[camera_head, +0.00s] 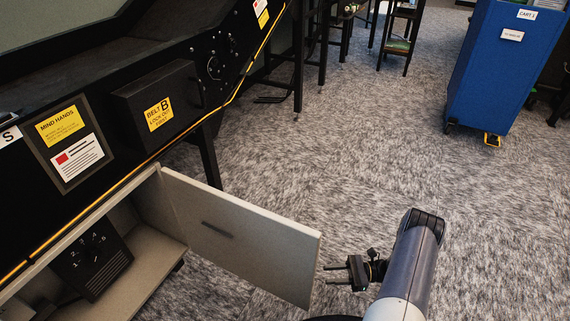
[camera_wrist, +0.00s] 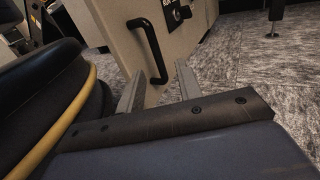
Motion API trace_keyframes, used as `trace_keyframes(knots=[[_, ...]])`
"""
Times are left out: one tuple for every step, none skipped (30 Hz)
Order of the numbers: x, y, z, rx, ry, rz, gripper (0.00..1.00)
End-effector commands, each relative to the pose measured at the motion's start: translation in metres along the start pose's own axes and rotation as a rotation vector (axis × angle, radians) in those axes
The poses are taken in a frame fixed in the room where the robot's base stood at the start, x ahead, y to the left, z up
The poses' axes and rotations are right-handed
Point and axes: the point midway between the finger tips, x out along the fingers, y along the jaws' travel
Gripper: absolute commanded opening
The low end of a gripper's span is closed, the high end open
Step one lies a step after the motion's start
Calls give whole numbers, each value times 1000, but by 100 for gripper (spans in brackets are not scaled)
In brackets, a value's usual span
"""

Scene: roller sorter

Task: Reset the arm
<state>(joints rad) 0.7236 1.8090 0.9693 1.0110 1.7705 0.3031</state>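My gripper (camera_head: 332,275) is at the lower middle of the head view, with its fingers pointing left toward the open cabinet door (camera_head: 245,236). Its two fingers stand apart with nothing between them. In the wrist view my gripper (camera_wrist: 161,72) also shows its spread fingers, with the pale door and its black bar handle (camera_wrist: 153,50) beyond them. I cannot tell how wide the gap to the door is. My arm reaches in from the bottom right of the head view.
The open cabinet (camera_head: 148,280) holds a black dial box (camera_head: 95,262). Above it is the black sorter with a "Belt B" box (camera_head: 157,108) and a warning panel (camera_head: 68,142). A blue cart (camera_head: 505,70) stands at upper right. Carpet (camera_head: 340,170) between is clear.

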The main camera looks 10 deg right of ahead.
Motion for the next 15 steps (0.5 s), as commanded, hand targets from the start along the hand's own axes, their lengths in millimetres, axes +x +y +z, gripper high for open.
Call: trace_keyframes(knots=[[10, 0, 0, 2, -1, 3, 34], [15, 0, -1, 3, -1, 3, 34], [23, 0, -1, 2, -1, 4, 34], [29, 1, -1, 2, -2, 4, 34], [34, 0, -1, 2, -1, 3, 34], [42, 1, -1, 3, -1, 4, 34], [48, 0, -1, 2, -1, 3, 34], [53, 0, -1, 2, -1, 3, 34], [60, 1, -2, 1, 0, 3, 34], [64, 1, -2, 2, 0, 2, 34], [69, 1, -2, 2, 0, 2, 34], [74, 1, -1, 2, 0, 3, 34], [78, 1, -1, 1, -1, 1, 34], [81, 1, -1, 1, 0, 0, 34], [84, 1, -1, 0, 1, 1, 34]])
